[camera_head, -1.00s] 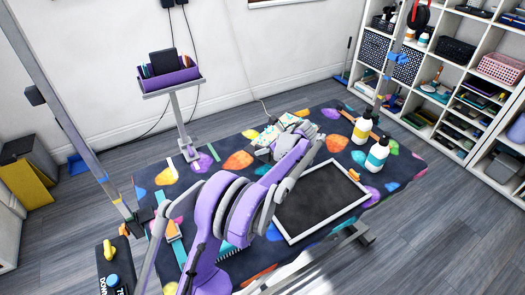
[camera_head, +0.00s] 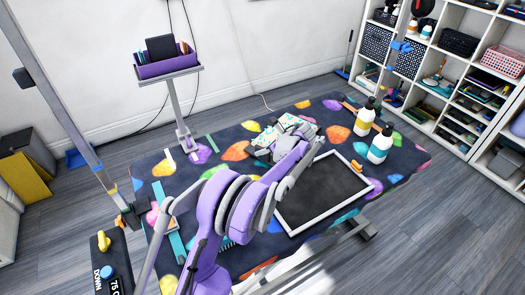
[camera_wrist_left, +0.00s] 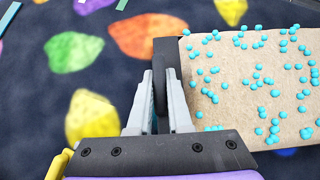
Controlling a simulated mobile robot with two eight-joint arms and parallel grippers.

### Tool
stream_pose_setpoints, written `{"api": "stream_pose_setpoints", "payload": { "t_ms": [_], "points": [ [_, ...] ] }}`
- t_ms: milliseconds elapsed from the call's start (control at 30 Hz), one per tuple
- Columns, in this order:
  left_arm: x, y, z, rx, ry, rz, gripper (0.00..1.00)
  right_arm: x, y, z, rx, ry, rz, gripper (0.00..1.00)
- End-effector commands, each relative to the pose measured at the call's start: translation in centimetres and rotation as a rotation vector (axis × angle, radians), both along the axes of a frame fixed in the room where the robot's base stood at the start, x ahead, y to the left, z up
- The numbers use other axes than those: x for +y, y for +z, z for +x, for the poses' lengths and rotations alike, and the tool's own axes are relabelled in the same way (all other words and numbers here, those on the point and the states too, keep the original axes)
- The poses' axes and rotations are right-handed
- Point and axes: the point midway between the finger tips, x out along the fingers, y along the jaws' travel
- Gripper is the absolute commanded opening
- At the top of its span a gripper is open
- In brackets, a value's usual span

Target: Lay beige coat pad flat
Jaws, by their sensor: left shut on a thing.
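The beige coat pad (camera_wrist_left: 222,88) lies at the right of the left wrist view, with many small teal beads on its face and a dark strip along its left edge. My left gripper (camera_wrist_left: 158,85) is shut on that dark strip. In the head view my purple arm reaches from the bottom to the gripper (camera_head: 288,138) over the back middle of the table. Pale, spotted parts of the pad (camera_head: 289,121) show around the gripper; the rest is hidden by it. I cannot tell whether the pad touches the table. My right gripper is not in view.
The dark table (camera_head: 235,131) has coloured leaf-like spots. A white-framed black tray (camera_head: 325,190) lies right of my arm. Two pump bottles, yellow-labelled (camera_head: 364,118) and teal-labelled (camera_head: 380,146), stand at the back right. A purple caddy (camera_head: 167,62) stands behind the table. A post (camera_head: 70,120) rises at left.

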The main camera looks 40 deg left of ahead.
Motion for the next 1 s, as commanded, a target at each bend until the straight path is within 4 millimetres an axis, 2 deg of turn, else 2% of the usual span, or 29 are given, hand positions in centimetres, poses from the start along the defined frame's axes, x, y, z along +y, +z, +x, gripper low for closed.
{"api": "stream_pose_setpoints", "payload": {
  "t_ms": [633,667,800,833,1000],
  "points": [
    [0.02,-0.64,0.00,0.000,0.000,0.000,0.00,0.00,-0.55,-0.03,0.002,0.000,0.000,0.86],
    [0.02,-0.59,0.00,0.000,0.000,0.000,0.23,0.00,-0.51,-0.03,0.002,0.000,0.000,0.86],
    [0.01,-0.57,0.00,0.000,0.000,0.000,0.48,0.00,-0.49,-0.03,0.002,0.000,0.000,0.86],
    [0.01,-0.57,0.00,0.000,0.000,0.000,0.52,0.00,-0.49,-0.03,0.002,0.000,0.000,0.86],
    [0.01,-0.57,0.00,0.000,0.000,0.000,0.52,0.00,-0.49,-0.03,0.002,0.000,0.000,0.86]
  ]
}}
